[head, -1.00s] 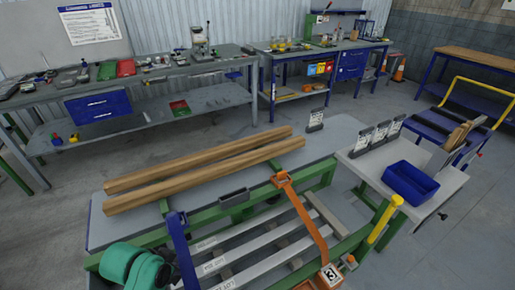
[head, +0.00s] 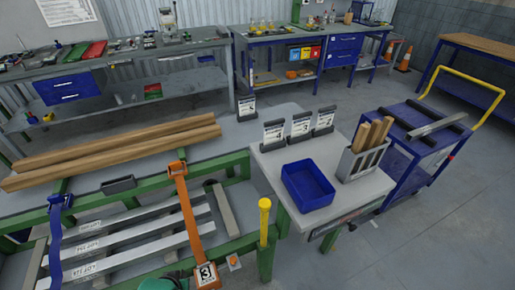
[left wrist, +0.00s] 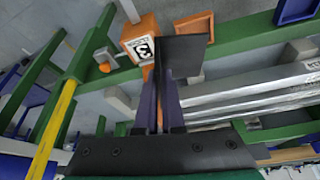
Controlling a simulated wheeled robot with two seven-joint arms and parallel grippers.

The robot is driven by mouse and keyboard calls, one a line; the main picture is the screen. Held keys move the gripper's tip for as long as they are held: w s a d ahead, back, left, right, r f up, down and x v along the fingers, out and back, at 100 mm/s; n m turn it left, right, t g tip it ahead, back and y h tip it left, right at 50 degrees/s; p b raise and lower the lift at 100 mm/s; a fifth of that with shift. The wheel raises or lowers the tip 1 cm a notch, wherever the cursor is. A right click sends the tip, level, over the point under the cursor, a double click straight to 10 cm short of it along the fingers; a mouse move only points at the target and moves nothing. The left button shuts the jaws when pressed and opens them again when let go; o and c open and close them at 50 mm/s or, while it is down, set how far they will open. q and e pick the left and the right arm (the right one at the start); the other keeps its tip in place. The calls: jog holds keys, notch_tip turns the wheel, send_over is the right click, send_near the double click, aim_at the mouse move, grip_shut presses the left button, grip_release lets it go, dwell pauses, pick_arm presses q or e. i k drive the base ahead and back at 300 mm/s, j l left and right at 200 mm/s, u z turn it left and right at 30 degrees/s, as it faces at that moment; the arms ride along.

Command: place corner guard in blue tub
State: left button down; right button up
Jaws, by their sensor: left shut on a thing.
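The blue tub (head: 308,203) stands open on the light grey side table in the head view, and its visible inside looks empty. In the left wrist view my left gripper (left wrist: 160,100) is shut on a dark grey angled piece, which looks like the corner guard (left wrist: 186,48). The piece sticks out beyond the fingertips, above the green frame. In the head view only a teal bit of my left arm shows at the bottom edge; the gripper is hidden there. My right gripper is in neither view.
Label stands (head: 299,125) line the table's back edge. A grey bin of wooden pieces (head: 362,160) stands right of the tub. A yellow post (head: 264,222) rises at the table's front left. An orange strap (head: 187,210) and blue strap (head: 55,240) cross the green frame.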

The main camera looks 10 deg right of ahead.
aim_at(305, 189)
jog(key=k+l, duration=0.1)
jog(key=l, duration=1.75)
